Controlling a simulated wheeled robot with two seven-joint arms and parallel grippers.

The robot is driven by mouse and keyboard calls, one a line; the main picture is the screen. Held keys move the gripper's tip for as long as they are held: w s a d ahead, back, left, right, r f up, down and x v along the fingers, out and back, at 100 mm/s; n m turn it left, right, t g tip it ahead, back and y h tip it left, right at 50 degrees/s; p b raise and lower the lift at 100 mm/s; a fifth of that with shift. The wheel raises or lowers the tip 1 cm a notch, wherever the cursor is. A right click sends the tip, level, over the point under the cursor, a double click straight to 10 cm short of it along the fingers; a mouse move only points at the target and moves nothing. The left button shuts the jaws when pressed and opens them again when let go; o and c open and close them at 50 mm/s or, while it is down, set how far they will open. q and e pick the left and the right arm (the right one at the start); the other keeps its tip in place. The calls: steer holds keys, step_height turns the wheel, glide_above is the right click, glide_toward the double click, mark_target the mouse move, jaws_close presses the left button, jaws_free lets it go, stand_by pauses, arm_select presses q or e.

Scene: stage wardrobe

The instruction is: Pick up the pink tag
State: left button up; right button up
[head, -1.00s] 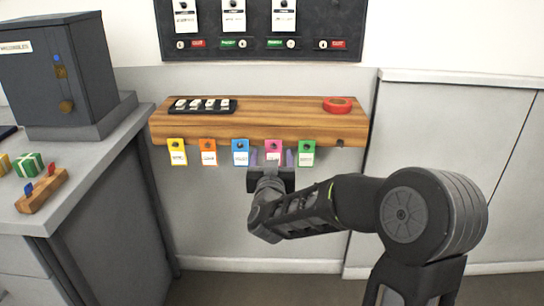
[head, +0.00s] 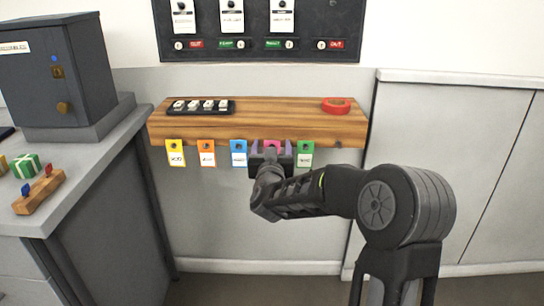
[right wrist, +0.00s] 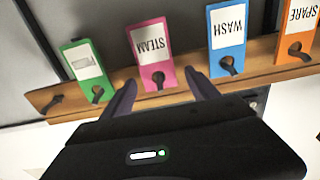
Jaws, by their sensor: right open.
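The pink tag (head: 272,145) hangs from a hook on the front of the wooden rail, between the blue tag (head: 238,150) and the green tag (head: 305,153). In the head view my right gripper (head: 271,147) hides its lower part. In the right wrist view the pink tag (right wrist: 153,45) reads STEAM, upside down. My right gripper (right wrist: 158,84) is open, with one finger on each side of the tag's hook end. I cannot tell whether the fingers touch it. My left gripper is not in view.
A yellow tag (head: 175,153) and an orange tag (head: 207,153) hang farther left on the wooden rail (head: 285,122). A red ring (head: 336,105) and a black tray (head: 203,106) lie on top. A grey counter (head: 95,170) stands at left. The wall below the tags is clear.

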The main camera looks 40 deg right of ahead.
steer(key=shift+c, duration=0.3)
steer(key=c, duration=1.3)
